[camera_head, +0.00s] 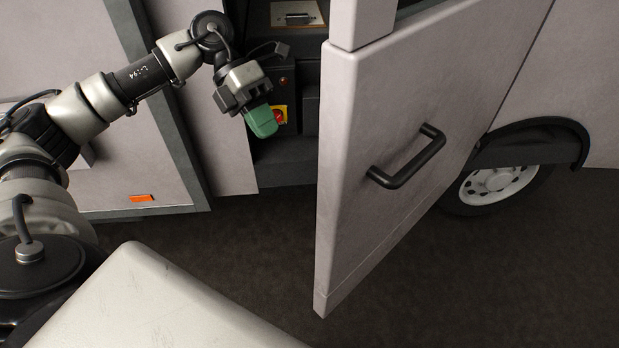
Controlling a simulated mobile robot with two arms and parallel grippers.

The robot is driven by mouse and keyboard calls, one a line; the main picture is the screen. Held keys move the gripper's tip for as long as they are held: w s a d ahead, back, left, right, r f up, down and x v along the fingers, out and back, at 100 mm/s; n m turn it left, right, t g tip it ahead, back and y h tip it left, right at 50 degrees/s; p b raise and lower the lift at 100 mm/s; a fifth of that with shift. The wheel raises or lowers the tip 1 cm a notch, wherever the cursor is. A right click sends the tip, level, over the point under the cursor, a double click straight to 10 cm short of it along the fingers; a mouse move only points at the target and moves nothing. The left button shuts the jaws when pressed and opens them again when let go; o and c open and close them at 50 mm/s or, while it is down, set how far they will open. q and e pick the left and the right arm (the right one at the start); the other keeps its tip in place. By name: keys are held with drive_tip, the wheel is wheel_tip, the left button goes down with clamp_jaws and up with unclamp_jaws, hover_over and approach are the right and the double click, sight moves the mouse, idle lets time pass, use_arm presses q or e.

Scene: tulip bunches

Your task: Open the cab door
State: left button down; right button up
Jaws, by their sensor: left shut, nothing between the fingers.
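The cab door (370,220) is a pale grey panel standing swung outward from the vehicle, with its free edge toward me. A black bar handle (407,160) is on its outer face. The doorway shows to the left of the door, with a dark interior behind. My left gripper (263,122) has green fingertips and is shut and empty. It is in front of the doorway, left of the door's free edge and apart from the handle. My right gripper is not in view.
A red and yellow switch (280,115) is inside the doorway behind my left gripper. The vehicle's side panel (110,170) with an orange marker (141,198) is at the left. A wheel (492,185) is at the right. The dark ground (240,255) below is clear.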

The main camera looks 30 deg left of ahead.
use_arm(q)
drive_tip(key=d+r+p+x, duration=0.1)
drive_tip(key=p+x, duration=0.4)
drive_tip(key=x, duration=0.7)
drive_tip(key=shift+s+d+r, duration=0.15)
drive_tip(key=shift+d+r, duration=0.1)
drive_tip(key=shift+d, duration=0.25)
drive_tip(key=shift+d, duration=0.1)
